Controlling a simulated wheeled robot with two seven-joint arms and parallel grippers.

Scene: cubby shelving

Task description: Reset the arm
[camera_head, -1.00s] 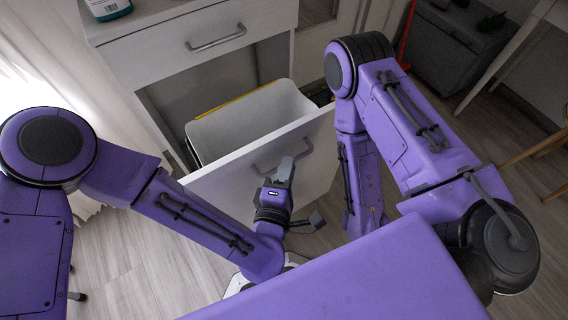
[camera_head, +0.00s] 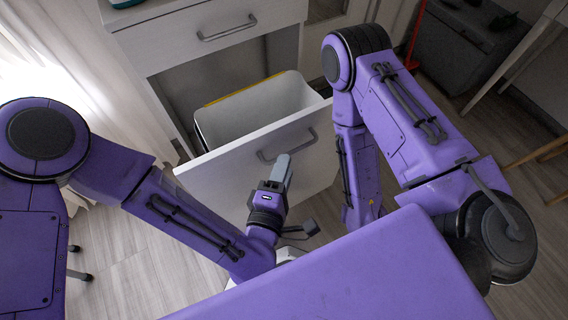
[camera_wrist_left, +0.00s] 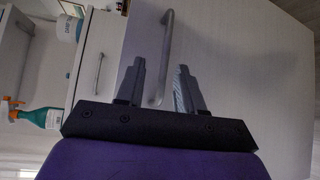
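My left gripper (camera_head: 284,160) shows in the head view in front of the white open drawer (camera_head: 225,168), close to its grey bar handle (camera_head: 287,145). In the left wrist view the two grey fingers (camera_wrist_left: 161,70) stand apart, with nothing clamped between them. The handle (camera_wrist_left: 166,50) appears in line with the gap between the fingers; it looks apart from them, but I cannot tell the exact distance. My right arm (camera_head: 410,125) is folded on the right, and its gripper is not in view.
A pale bin (camera_head: 265,110) with a yellow edge sits in the open drawer. A closed drawer (camera_head: 215,40) is above it. In the wrist view a green spray bottle (camera_wrist_left: 40,118) stands at left. A dark grey cabinet (camera_head: 460,50) is at the back right. Wooden floor shows around.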

